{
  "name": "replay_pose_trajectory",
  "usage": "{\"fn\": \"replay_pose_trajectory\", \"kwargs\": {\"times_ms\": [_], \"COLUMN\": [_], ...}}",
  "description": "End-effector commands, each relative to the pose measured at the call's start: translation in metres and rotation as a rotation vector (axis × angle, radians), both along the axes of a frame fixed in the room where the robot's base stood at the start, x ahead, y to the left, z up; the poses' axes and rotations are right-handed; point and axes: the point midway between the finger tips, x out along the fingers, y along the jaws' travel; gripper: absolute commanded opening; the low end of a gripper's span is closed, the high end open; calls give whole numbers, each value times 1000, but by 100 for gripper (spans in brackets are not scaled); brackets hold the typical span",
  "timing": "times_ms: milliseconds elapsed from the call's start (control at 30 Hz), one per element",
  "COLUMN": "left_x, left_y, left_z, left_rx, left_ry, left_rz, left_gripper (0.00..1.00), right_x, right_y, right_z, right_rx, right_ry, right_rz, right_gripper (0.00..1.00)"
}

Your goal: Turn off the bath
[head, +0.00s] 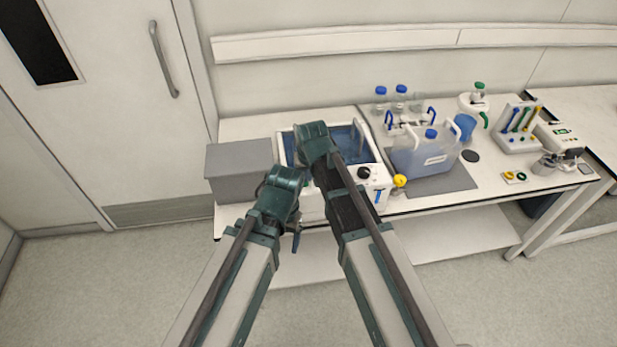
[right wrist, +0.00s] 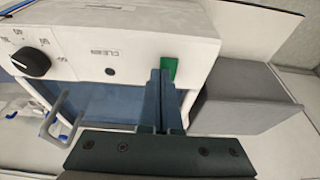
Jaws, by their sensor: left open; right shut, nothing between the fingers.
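The bath (head: 376,147) is a white tank of blue water on the bench, with a black dial (head: 364,172) on its front. In the right wrist view the bath's front panel (right wrist: 110,35) shows the dial (right wrist: 30,62) at left and a green switch (right wrist: 169,70). My right gripper (right wrist: 163,76) is shut and empty, its fingertips at the green switch. I cannot tell whether they touch it. In the head view my right arm hides the right fingers. My left gripper (head: 292,232) is open in front of the bench edge, below the bath, partly hidden by its own wrist.
A grey box (head: 238,172) stands left of the bath. A yellow-topped bottle (head: 399,181) stands close to its right front corner. Bottles and a pipette rack (head: 516,140) stand beyond.

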Motion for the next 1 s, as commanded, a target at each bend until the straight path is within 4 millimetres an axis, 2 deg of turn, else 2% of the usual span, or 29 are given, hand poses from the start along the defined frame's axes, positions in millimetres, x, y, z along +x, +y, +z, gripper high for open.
{"fn": "replay_pose_trajectory", "kwargs": {"times_ms": [367,533,867,1000], "left_x": [0,0,0,0], "left_y": [0,0,0,0], "left_z": [1,10,51,73], "left_rx": [0,0,0,0], "left_ry": [0,0,0,0], "left_rz": [0,0,-2,-3], "left_gripper": [82,82,82,82], "right_x": [0,0,-4,-19], "right_y": [0,-1,-7,-9], "right_z": [1,10,51,73], "right_rx": [0,0,0,0], "right_ry": [0,0,0,0], "right_rz": [0,0,-1,-1], "right_gripper": [0,0,0,0]}}
